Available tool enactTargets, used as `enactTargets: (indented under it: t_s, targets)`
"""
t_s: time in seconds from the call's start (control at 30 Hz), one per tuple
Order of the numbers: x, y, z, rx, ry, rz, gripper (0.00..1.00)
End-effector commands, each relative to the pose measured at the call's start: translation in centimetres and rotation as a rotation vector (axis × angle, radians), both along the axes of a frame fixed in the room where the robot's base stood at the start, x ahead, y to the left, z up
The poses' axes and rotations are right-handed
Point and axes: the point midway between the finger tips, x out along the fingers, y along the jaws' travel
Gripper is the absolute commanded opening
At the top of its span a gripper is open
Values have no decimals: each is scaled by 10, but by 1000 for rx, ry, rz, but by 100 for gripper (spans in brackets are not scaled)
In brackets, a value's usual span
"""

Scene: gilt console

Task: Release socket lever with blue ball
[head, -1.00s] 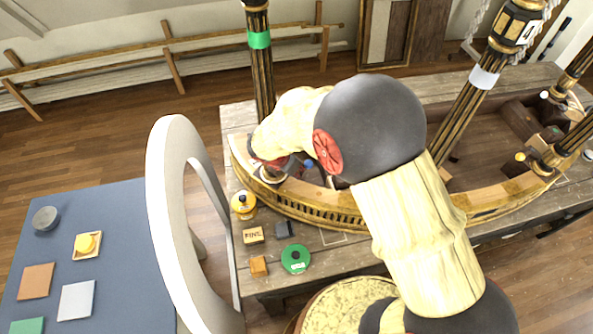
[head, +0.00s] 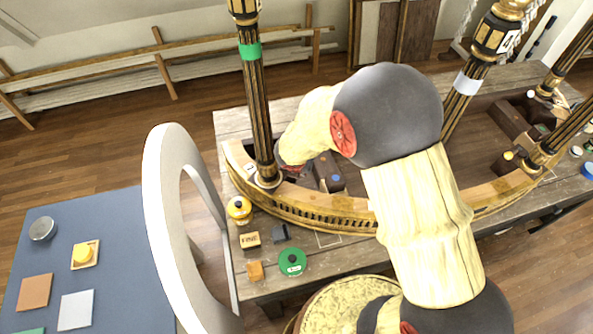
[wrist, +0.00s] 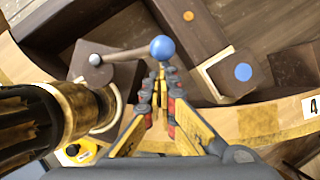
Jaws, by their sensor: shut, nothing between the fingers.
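In the wrist view the socket lever (wrist: 125,54) is a grey rod running from a brown block at left to a blue ball (wrist: 162,48) at its right end. My gripper (wrist: 161,70) is shut and empty, with its fingertips just below the ball in the picture; I cannot tell if they touch it. The black-and-gilt mast (wrist: 45,120) stands in its round socket (wrist: 105,108), left of my fingers. In the head view the mast with a green band (head: 256,100) stands upright in the socket. My arm hides most of the gripper and the lever there.
A brown block with a blue disc (wrist: 243,72) stands right of my fingers. The curved wooden rim (head: 340,210) passes beneath them. A blue table (head: 130,230) is at left.

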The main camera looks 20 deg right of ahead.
Motion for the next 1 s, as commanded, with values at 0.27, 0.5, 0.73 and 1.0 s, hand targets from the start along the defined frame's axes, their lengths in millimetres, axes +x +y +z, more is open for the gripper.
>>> enactTargets:
  t_s: [0.27, 0.5, 0.73, 1.0]
  targets:
    - [18, -21, 2, 1, 2, 260, 0]
    - [37, -33, 2, 0, 2, 488, 0]
    - [57, -39, 3, 1, 3, 708, 0]
    - [80, -41, 2, 1, 2, 935, 0]
